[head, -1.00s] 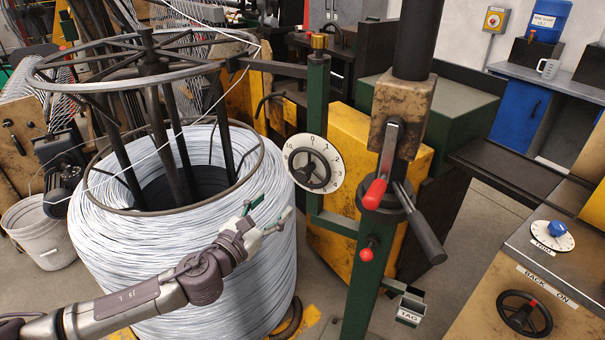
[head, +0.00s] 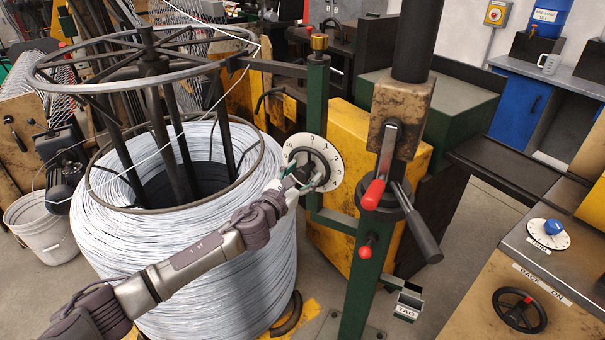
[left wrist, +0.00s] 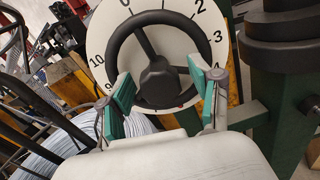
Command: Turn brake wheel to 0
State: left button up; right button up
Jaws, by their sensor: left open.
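The brake wheel (head: 318,157) is a black three-spoked handwheel in front of a white numbered dial (head: 336,165) on the green post. My left gripper (head: 302,183) is open at the wheel's lower left in the head view. In the left wrist view its green-padded fingers (left wrist: 162,90) stand on either side of the wheel's lower half. I cannot tell whether they touch the rim. My right gripper is not in view.
A large coil of pale wire (head: 185,250) stands left of the post, under my left forearm. A workbench with a black handwheel (head: 519,311) is at lower right.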

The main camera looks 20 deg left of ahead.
pick_arm(q)
jog(key=c, duration=1.2)
jog(key=shift+o, duration=0.2)
